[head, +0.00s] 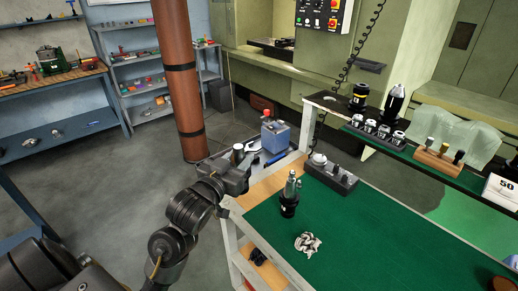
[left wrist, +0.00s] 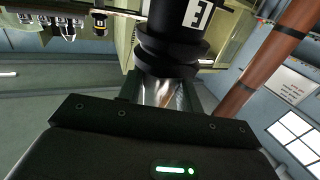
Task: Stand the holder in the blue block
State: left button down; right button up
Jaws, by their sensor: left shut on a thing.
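My left gripper (head: 243,166) is left of and nearer than the block. It is shut on a holder; in the left wrist view the holder (left wrist: 172,45) has a black flanged body with a white label, and its silver shank is between the fingers. The held holder is small and partly hidden in the head view. It is apart from the block. Another black and silver holder (head: 289,201) stands upright on the green mat. My right gripper is not in view.
Several holders stand on the rear shelf. A brown column (head: 181,90) rises behind my left arm.

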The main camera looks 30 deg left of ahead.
pick_arm(q)
jog(key=s+d+f+h, duration=0.1)
jog(key=s+d+f, duration=0.1)
jog(key=d+f, duration=0.4)
jog(key=d, duration=0.4)
jog(key=shift+m, duration=0.3)
jog(key=shift+w+d+f, duration=0.1)
jog(key=shift+d, duration=0.05)
